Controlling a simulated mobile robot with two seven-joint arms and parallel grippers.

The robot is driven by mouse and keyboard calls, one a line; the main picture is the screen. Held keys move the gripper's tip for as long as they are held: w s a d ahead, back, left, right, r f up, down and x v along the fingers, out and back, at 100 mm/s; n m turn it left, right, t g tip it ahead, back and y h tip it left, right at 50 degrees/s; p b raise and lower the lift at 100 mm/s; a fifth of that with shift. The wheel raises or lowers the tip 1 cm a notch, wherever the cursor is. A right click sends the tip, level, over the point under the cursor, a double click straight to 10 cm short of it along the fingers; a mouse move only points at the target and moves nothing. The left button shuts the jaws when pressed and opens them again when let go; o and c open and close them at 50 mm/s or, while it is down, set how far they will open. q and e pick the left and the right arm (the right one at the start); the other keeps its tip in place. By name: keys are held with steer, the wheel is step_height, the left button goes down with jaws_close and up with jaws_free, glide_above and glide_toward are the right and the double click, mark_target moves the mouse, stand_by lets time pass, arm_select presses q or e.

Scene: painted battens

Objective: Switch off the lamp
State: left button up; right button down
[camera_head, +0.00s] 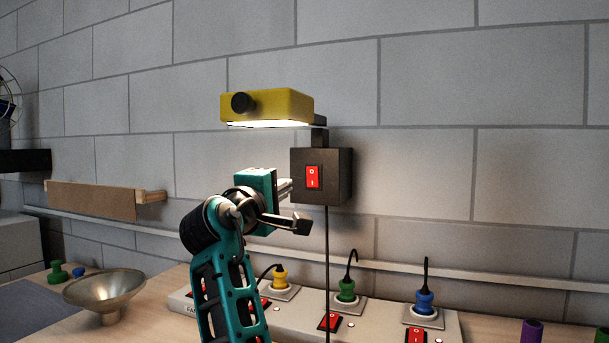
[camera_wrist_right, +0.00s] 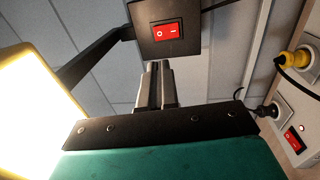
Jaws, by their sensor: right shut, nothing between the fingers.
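The lamp has a yellow head (camera_head: 267,106) with a bright underside, mounted on the wall above a black switch box (camera_head: 340,176). A red rocker switch (camera_head: 313,177) marked 0 and I sits on the box's front; it also shows in the right wrist view (camera_wrist_right: 167,31). The lamp is lit, and its glow fills the left of the wrist view. My right gripper (camera_head: 287,187) is shut and empty, just left of the box in the head view. In the wrist view its fingertips (camera_wrist_right: 158,66) point at the box, just below the switch; I cannot tell whether they touch it. My left gripper is out of view.
A power strip (camera_head: 380,318) with coloured plugs and red switches lies on the bench below. A black cord (camera_head: 327,250) hangs from the box. A metal bowl (camera_head: 105,289) stands at left, and a wall shelf (camera_head: 92,199) is behind it.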

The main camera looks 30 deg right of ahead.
mark_target(310, 171)
arm_select(q)
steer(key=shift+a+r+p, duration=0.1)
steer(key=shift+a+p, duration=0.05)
steer(key=shift+p, duration=0.15)
arm_select(e)
steer(key=x, duration=1.1)
steer(key=shift+w+d, duration=0.2)
steer(key=shift+d, duration=0.15)
